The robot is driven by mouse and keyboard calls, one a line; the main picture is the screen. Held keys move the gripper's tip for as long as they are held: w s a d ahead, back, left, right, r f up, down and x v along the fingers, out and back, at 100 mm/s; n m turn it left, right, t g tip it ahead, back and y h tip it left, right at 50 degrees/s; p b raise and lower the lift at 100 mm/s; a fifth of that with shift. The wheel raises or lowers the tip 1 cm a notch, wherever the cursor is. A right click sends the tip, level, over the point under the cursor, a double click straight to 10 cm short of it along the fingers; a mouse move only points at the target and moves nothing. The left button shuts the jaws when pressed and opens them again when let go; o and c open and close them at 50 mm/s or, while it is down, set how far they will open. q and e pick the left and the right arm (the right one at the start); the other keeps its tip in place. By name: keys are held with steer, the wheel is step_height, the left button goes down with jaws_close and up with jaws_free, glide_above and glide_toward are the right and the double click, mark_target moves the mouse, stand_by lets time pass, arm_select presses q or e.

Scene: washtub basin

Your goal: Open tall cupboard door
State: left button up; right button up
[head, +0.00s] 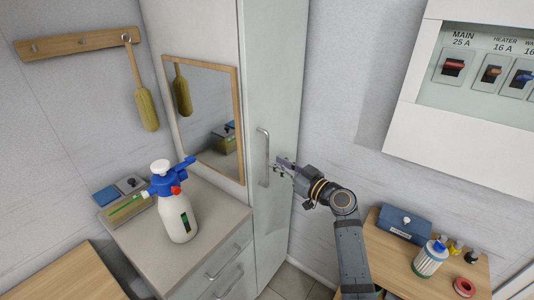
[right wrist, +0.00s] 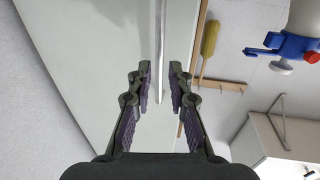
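The tall cupboard door (head: 279,70) is a narrow, pale grey panel and looks shut. Its vertical metal bar handle (head: 265,156) is near the door's left edge. My right gripper (head: 281,168) is just right of the handle, fingers pointing towards it. In the right wrist view my right gripper (right wrist: 161,72) is open, and the handle (right wrist: 160,45) lines up with the gap between its fingers. I cannot tell whether the bar is within the fingers' reach; no finger is seen pressing on it. My left gripper is not in view.
A drawer cabinet (head: 212,263) left of the door carries a white and blue spray bottle (head: 177,214). A framed mirror (head: 208,110) hangs above. At the right, a wooden shelf (head: 385,250) holds a blue box (head: 403,226) and bottles, beneath a breaker panel (head: 480,75).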

mark_target(268, 157)
steer(key=p+x, duration=0.1)
steer(key=x, duration=0.4)
steer(key=shift+w+a, duration=0.15)
steer(key=shift+w, duration=0.05)
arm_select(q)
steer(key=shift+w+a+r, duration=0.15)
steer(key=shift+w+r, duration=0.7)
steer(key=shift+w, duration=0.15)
arm_select(e)
steer(key=shift+w+a, duration=0.1)
steer(key=shift+w, duration=0.05)
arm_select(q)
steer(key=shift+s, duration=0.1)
arm_select(e)
steer(key=shift+c, duration=0.2)
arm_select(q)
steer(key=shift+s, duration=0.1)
arm_select(e)
jaws_close()
steer(key=shift+f, duration=0.1)
